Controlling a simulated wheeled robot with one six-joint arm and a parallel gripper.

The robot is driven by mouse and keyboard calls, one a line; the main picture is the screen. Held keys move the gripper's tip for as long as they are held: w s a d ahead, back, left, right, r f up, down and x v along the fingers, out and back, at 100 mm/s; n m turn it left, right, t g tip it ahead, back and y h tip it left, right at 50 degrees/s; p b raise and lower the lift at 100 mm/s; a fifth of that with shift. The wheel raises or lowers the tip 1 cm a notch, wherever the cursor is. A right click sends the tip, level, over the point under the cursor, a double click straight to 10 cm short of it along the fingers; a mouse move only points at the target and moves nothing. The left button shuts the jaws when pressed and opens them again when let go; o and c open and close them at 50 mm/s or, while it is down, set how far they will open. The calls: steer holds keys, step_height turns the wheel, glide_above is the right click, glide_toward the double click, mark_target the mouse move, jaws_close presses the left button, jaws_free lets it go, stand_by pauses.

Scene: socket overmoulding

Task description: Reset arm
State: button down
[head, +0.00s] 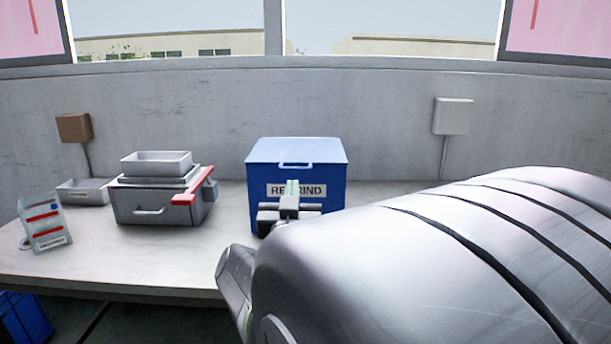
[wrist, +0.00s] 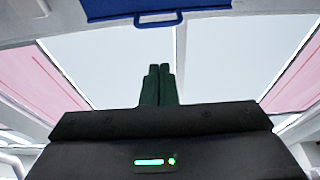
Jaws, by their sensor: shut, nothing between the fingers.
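My gripper (head: 292,187) is in front of the blue bin labelled REGRIND (head: 335,170), and its body hides part of the label and the bin's lower front. In the wrist view my gripper (wrist: 159,72) shows two dark green fingers together, shut with nothing between them. The bin's blue edge and handle (wrist: 110,10) show at the top of that view, apart from the fingertips. My large grey arm fills the lower right of the head view and hides that part of the table.
On the table (head: 130,262) stand a grey press-like unit (head: 150,205) with a red bar (head: 195,188), a grey tray on top (head: 157,165), another tray (head: 85,192) and a sign (head: 44,225). The table's front middle is clear. A blue container (head: 25,318) is below.

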mark_target(294, 164)
steer(key=shift+s, duration=0.2)
steer(key=shift+w, duration=0.1)
steer(key=b+x, duration=0.2)
steer(key=x, duration=0.7)
steer(key=shift+w+f+b, duration=0.25)
steer(key=shift+b, duration=0.05)
steer(key=shift+f, duration=0.1)
